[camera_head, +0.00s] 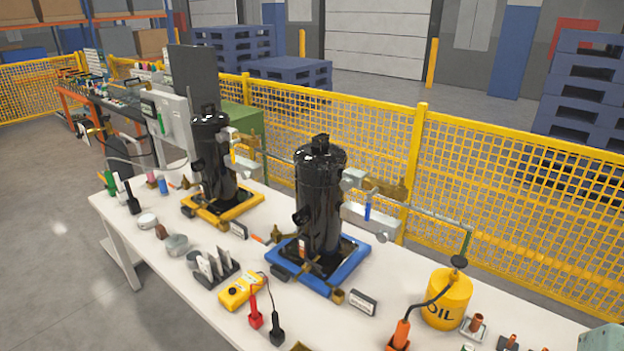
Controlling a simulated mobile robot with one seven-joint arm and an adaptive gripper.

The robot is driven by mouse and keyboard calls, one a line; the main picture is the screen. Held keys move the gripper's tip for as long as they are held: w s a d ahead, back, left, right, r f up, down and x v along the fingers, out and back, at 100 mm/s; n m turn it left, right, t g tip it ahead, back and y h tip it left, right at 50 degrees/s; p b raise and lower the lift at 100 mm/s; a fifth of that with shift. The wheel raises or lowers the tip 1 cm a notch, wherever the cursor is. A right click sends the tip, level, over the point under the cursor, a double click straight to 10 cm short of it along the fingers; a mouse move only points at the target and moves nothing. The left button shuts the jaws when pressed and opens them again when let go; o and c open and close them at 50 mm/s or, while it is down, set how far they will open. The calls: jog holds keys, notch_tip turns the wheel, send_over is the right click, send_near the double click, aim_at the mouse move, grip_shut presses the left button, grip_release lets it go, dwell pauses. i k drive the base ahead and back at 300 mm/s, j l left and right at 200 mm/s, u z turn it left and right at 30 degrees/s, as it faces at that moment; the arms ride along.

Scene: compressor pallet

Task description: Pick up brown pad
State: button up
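I cannot surely tell which item is the brown pad. A small brown item (161,231) stands on the near left part of the white table (150,262), between a white round dish (147,221) and a grey round tin (177,245). It is too small to tell its exact shape. Another small brownish item (151,181) stands at the far left end beside a pink-topped one. A brownish-olive edge (301,347) is cut off at the bottom of the view. My gripper is not in view.
Two black compressors stand on a yellow base (222,212) and a blue base (318,280). A yellow multimeter (241,291), a dark rack (217,272), a yellow oil can (447,300) and several small parts crowd the table. A yellow mesh fence (510,190) runs behind.

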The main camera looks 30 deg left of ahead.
aim_at(161, 233)
jog(key=u, duration=2.25)
